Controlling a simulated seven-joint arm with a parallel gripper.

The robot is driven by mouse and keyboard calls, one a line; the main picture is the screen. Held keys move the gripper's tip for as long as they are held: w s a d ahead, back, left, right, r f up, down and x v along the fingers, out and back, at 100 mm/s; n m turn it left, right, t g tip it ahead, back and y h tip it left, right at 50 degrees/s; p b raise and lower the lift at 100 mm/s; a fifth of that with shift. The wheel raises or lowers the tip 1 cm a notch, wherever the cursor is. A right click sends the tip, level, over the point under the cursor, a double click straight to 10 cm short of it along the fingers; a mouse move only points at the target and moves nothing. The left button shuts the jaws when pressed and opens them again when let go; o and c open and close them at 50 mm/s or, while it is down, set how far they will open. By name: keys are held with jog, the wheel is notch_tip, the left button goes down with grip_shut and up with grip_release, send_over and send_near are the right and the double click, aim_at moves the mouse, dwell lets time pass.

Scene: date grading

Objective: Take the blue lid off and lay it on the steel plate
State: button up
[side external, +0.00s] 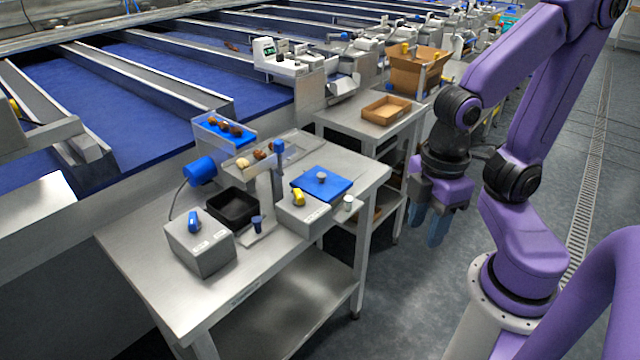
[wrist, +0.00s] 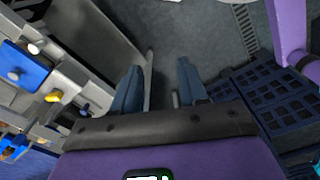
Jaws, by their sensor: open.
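The blue lid (side external: 335,189) is a flat square with a pale round knob, and it sits at the right end of the steel table. It also shows at the left of the wrist view (wrist: 28,68). A grey box with a yellow part stands beside it, and what lies under the lid is hidden. I cannot single out the steel plate for sure among the bare steel surfaces. My gripper (side external: 430,212) is open and empty. It hangs beyond the table's right end, apart from the lid, and over the floor in the wrist view (wrist: 160,78).
The steel table (side external: 150,243) also holds a black tray (side external: 232,208), a grey box with a blue switch (side external: 200,246), a small dark cup (side external: 257,224) and a chute with dates. A cardboard tray (side external: 386,109) stands on a table behind. The table's front left is bare.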

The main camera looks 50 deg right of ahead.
dwell(0.4)
jog(key=o, duration=0.3)
jog(key=w+a+r+n, duration=0.2)
jog(key=w+n, duration=0.1)
jog(key=w, duration=0.7)
jog(key=n+t+h, duration=0.1)
jog(key=n+h, duration=0.2)
jog(key=n, duration=0.4)
send_over(321, 175)
jog(key=s+a, duration=0.1)
jog(key=a, duration=0.1)
jog(key=x, duration=0.3)
jog(key=a+x, duration=0.1)
jog(key=x, duration=0.2)
jog(key=s+a+x, duration=0.1)
jog(key=x, duration=0.2)
jog(key=shift+d+f, duration=0.1)
jog(key=shift+f, duration=0.25)
jog(key=shift+x, duration=3.1)
